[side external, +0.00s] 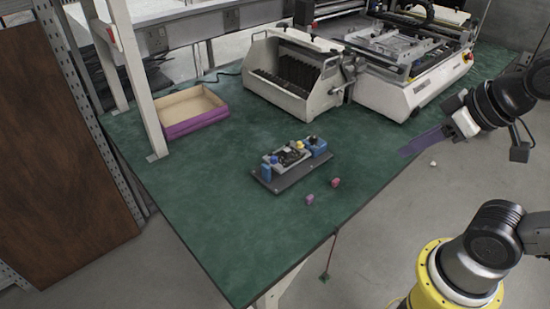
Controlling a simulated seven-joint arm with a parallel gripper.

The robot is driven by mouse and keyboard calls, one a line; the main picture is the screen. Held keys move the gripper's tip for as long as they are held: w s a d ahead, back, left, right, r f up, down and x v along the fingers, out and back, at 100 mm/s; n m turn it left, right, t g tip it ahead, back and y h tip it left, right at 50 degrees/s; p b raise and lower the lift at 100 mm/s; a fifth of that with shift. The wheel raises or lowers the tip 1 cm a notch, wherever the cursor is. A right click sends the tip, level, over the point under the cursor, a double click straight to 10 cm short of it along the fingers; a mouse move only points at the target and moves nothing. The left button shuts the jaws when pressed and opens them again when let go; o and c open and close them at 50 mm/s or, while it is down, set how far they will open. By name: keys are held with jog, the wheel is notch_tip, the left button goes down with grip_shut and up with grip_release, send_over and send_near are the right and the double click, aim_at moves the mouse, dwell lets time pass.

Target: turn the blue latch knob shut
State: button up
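A small fixture (290,181) with a dark base plate sits near the middle of the green table. It carries a grey block with a dark board on it, a blue block at each end and a yellow knob (300,146). A small blue knob-like part (274,159) shows near its left end, probably the latch knob; its turn position is too small to tell. My gripper (406,150) is at the right, well apart from the fixture, with purplish fingers pointing left. The finger gap cannot be made out. I see nothing held.
Two small pink pieces (335,182) (310,199) lie right of and in front of the fixture. A purple-sided tray (196,122) is at the back left. Grey machines (290,95) (395,98) stand along the back. The table's front left is clear.

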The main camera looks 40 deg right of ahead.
jog(key=w+r+t, duration=0.6)
jog(key=w, duration=0.5)
send_over(275, 158)
jog(key=s, duration=1.4)
notch_tip(275, 158, down, 26)
jog(key=shift+t, duration=0.4)
jog(key=x, duration=1.3)
jog(key=shift+w+f, duration=0.15)
jog(key=shift+w, duration=0.2)
grip_shut()
